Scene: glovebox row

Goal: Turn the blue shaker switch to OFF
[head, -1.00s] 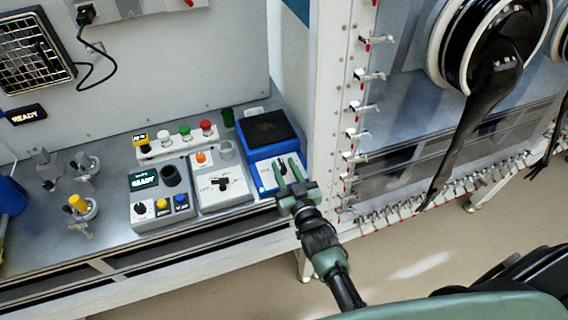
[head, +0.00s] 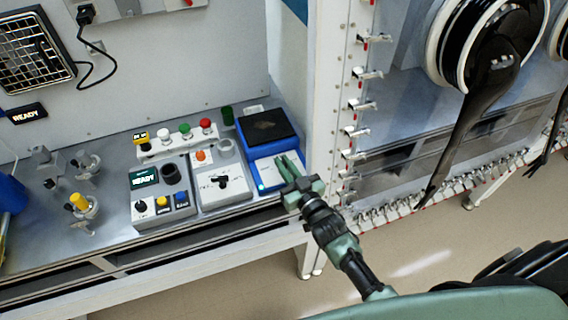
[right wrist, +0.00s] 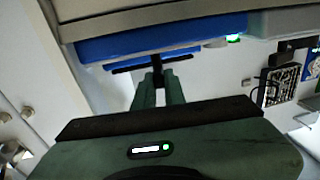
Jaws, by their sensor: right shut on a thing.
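The blue shaker (head: 243,143) stands at the right end of the bench, with a dark top plate and a pale front panel (head: 265,172). It also shows in the right wrist view (right wrist: 170,40), at the top. My right gripper (head: 283,163) is at the front panel, its fingers close together. In the right wrist view its fingertips (right wrist: 158,82) are shut on the small black switch knob (right wrist: 157,68). The fingers mostly hide the knob in the head view, so its ON or OFF position cannot be read. My left gripper is not in view.
Left of the shaker is a white box with a black knob (head: 238,186), then a grey READY box (head: 150,215). A strip of coloured buttons (head: 155,155) lies behind. A white post (head: 325,100) and a clamp-edged glovebox window (head: 400,150) stand close on the right.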

